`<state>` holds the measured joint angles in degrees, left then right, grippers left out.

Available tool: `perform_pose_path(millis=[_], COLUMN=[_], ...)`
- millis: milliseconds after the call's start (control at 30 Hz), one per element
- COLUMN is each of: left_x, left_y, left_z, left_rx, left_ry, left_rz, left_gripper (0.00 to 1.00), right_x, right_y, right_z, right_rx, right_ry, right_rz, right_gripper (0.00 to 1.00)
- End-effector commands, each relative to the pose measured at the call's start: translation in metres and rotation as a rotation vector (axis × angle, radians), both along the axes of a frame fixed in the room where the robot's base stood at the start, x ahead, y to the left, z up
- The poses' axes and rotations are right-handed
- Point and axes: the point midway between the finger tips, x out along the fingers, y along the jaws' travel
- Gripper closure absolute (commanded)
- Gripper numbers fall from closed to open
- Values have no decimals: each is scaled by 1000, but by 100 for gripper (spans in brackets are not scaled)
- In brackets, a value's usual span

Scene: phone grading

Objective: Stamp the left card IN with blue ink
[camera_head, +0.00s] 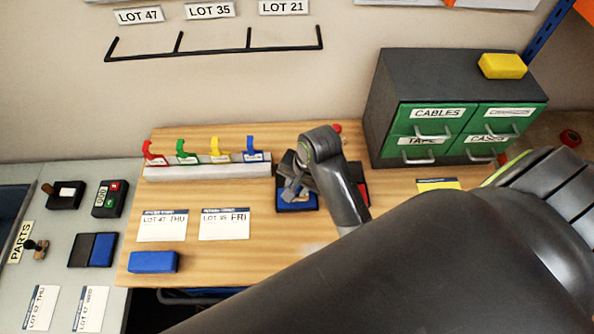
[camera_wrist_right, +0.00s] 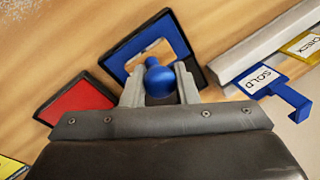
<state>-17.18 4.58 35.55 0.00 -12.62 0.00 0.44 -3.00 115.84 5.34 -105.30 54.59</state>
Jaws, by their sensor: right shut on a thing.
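The left card (camera_head: 162,226), reading LOT 47 THU, lies flat on the wooden table beside a second card (camera_head: 224,224) reading LOT 35 FRI. My right gripper (camera_head: 291,187) is over the blue ink pad (camera_head: 297,206). In the right wrist view the gripper (camera_wrist_right: 160,85) is shut on a stamp with a round blue knob (camera_wrist_right: 160,80). The stamp's tan base (camera_wrist_right: 150,54) shows over the blue pad (camera_wrist_right: 177,38); I cannot tell whether it touches the pad. A red pad (camera_wrist_right: 75,100) lies beside it. My left gripper is out of view.
A rail with coloured clips (camera_head: 207,172) stands behind the cards. A blue block (camera_head: 153,262) lies near the table's front left. A drawer cabinet (camera_head: 452,80) stands at the back right. A red knob (camera_head: 337,128) shows behind my wrist. A side counter with more cards is at left.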

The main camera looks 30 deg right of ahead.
Motion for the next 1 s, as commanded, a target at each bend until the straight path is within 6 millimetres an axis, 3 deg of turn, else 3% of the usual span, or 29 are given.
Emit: perform_pose_path(millis=[1000], left_x=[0], left_y=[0], left_z=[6], left_rx=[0], left_ry=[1], left_rz=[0], left_gripper=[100], right_x=[-1], right_y=[0], right_z=[-1], right_rx=[1], right_ry=[3], right_rz=[-1], right_gripper=[88])
